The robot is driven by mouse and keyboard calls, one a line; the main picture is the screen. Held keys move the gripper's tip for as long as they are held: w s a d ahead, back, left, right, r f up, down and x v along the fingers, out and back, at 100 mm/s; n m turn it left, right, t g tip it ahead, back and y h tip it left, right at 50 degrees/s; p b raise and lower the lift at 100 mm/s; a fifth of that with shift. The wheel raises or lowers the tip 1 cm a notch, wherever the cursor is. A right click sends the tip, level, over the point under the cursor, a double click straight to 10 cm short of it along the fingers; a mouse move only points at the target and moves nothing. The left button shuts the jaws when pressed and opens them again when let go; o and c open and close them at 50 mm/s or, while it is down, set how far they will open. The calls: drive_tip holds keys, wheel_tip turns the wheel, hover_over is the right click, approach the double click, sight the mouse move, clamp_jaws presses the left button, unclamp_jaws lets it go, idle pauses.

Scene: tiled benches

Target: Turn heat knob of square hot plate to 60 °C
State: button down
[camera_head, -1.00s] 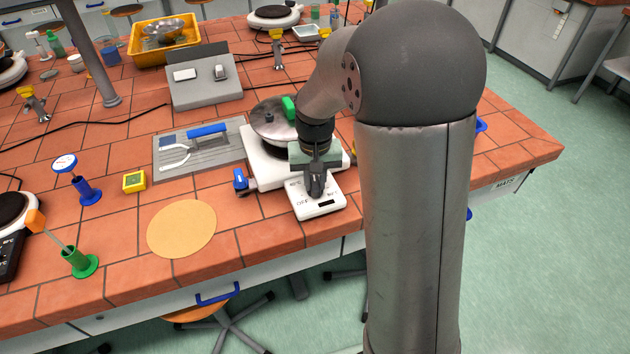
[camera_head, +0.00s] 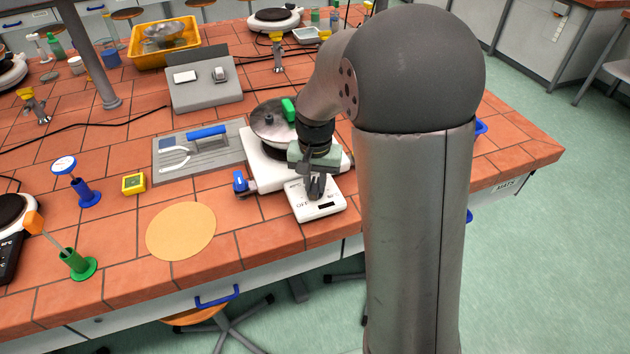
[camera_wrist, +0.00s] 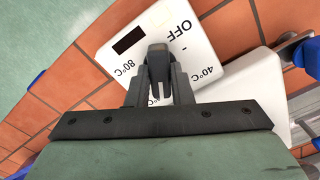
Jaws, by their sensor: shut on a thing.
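In the wrist view the panel (camera_wrist: 192,52) shows the marks OFF, 40 °C and 80 °C. My gripper (camera_head: 317,186) points down over the panel. In the wrist view my gripper (camera_wrist: 158,88) is shut on the dark heat knob (camera_wrist: 157,58). The fingers partly hide the knob, and I cannot read its setting.
A blue-handled tool (camera_head: 206,132) lies on a grey mat left of the hot plate. A round tan mat (camera_head: 181,231), a yellow timer (camera_head: 134,183) and blue and green stands (camera_head: 87,192) are further left. The tiles around the tan mat are clear.

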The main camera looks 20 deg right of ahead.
sight(315, 185)
drive_tip(key=c, duration=1.3)
unclamp_jaws()
wheel_tip(315, 185, up, 18)
drive_tip(key=shift+f+b, duration=0.25)
drive_tip(key=shift+b, duration=0.25)
drive_tip(key=s+f+n, duration=0.1)
drive_tip(key=s+f, duration=0.3)
drive_tip(key=s, duration=0.3)
drive_tip(key=s+f+n, duration=0.2)
drive_tip(key=s+f, duration=0.2)
drive_tip(key=s, duration=0.3)
drive_tip(key=s+f+n, duration=0.2)
drive_tip(key=s+f, duration=0.3)
drive_tip(key=s, duration=0.2)
drive_tip(key=shift+s+a+t, duration=0.15)
drive_tip(key=shift+s+t, duration=0.15)
drive_tip(key=shift+s, duration=0.05)
